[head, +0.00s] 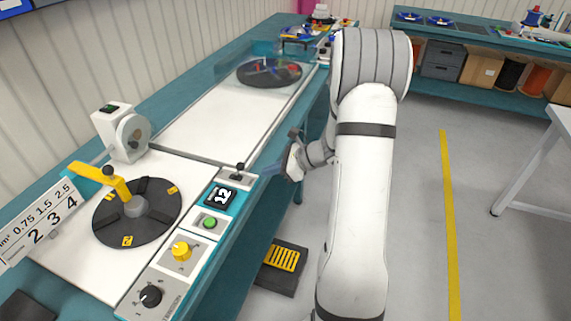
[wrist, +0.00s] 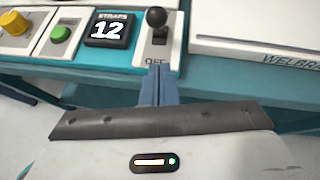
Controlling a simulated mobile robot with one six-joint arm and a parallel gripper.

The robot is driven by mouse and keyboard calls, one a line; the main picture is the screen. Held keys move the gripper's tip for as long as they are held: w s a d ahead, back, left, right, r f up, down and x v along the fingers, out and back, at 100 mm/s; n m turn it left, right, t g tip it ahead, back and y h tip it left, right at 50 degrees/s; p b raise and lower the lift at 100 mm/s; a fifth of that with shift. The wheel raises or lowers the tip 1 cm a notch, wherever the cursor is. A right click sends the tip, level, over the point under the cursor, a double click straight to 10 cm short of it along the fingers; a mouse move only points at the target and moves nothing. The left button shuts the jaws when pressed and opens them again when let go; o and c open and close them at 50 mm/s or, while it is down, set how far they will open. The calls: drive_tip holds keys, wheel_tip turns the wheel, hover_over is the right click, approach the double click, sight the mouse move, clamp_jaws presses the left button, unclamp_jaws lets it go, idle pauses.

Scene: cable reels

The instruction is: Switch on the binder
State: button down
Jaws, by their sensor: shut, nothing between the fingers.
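The toggle switch (head: 238,172) with a black ball knob stands on the front panel of the bench. In the wrist view the switch (wrist: 157,19) stands on a light plate, its knob upward in the picture, with "OFF" lettering at the near end, partly covered by my fingers. A display (wrist: 107,30) beside it reads "STRAPS 12". My gripper (wrist: 158,78) is shut and empty, its blue fingertips just in front of the switch plate. In the head view my gripper (head: 266,170) is right of the switch. Contact cannot be told.
A green button (head: 210,222), a yellow knob (head: 181,250) and a black dial (head: 150,296) line the panel. A black turntable (head: 160,225) with a yellow arm (head: 115,184) lies to the left. A pedal (head: 281,260) is on the floor. Open floor lies to the right.

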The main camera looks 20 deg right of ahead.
sight(241, 167)
drive_tip(key=shift+w+a+r+p, duration=0.2)
drive_tip(key=shift+w+a, duration=0.4)
drive_tip(key=shift+a, duration=0.35)
drive_tip(key=shift+w+a+r+p, duration=0.1)
drive_tip(key=shift+w+a+p, duration=0.1)
drive_tip(key=shift+w+a, duration=0.55)
drive_tip(key=shift+s+r, duration=0.1)
drive_tip(key=shift+s, duration=0.05)
